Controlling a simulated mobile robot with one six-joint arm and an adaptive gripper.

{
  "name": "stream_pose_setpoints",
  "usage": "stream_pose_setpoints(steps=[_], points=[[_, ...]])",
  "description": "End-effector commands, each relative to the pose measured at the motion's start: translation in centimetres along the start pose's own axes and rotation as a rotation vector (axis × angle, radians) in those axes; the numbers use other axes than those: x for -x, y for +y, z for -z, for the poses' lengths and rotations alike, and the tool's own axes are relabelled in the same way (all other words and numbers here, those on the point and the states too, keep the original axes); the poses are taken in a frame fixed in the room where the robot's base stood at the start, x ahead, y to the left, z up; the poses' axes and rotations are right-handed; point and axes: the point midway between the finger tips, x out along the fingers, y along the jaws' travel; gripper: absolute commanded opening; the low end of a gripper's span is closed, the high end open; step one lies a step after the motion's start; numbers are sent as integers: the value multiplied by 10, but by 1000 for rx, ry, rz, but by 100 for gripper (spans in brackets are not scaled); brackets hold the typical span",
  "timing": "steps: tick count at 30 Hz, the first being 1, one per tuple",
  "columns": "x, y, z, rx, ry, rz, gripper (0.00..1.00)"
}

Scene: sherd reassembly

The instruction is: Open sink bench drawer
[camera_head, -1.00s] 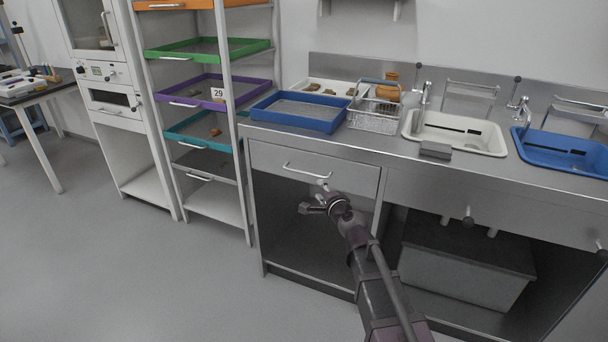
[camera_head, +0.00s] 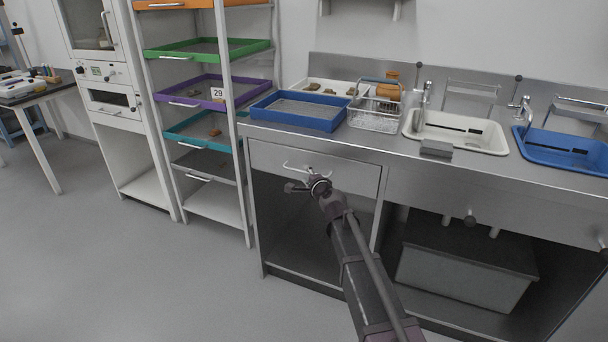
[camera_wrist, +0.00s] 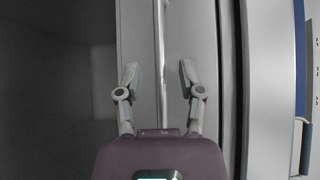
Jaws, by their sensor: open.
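The sink bench drawer (camera_head: 350,174) is a grey metal front under the left end of the steel bench, and it looks shut. Its bar handle (camera_head: 288,165) shows only in part, as my gripper (camera_head: 300,180) is in front of it. In the wrist view my gripper (camera_wrist: 159,80) is open, one finger on each side of the bright handle bar (camera_wrist: 160,45). The bar runs between the fingers with a gap on both sides. The drawer front (camera_wrist: 203,40) lies behind them. I cannot tell how deep the bar sits between the fingertips.
A blue tray (camera_head: 299,124), a wire basket (camera_head: 374,121), a white sink (camera_head: 480,146) and a blue sink (camera_head: 590,172) are on the bench top. A rack of coloured trays (camera_head: 208,49) stands at left. The floor (camera_head: 150,270) in front is clear.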

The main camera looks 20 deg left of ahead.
Motion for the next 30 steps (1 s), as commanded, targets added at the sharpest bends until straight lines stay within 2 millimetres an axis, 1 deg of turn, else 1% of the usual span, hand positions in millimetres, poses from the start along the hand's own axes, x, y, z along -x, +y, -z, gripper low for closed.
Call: stream_pose_setpoints(steps=[1, 6, 10, 19, 20, 21, 23, 24, 25, 30], points=[[-10, 0, 1, 0, 0, 0, 50], [-22, 0, 1, 1, 1, 0, 50], [-26, 0, 1, 1, 1, 0, 50], [-26, 0, 0, 1, 1, 0, 50], [-26, 0, 0, 1, 1, 0, 47], [-26, 0, 0, 1, 1, 0, 35], [-26, 0, 0, 1, 1, 0, 17], [-26, 0, 0, 1, 1, 0, 5], [-26, 0, 0, 1, 1, 0, 0], [-27, 0, 0, 0, 1, 0, 0]])
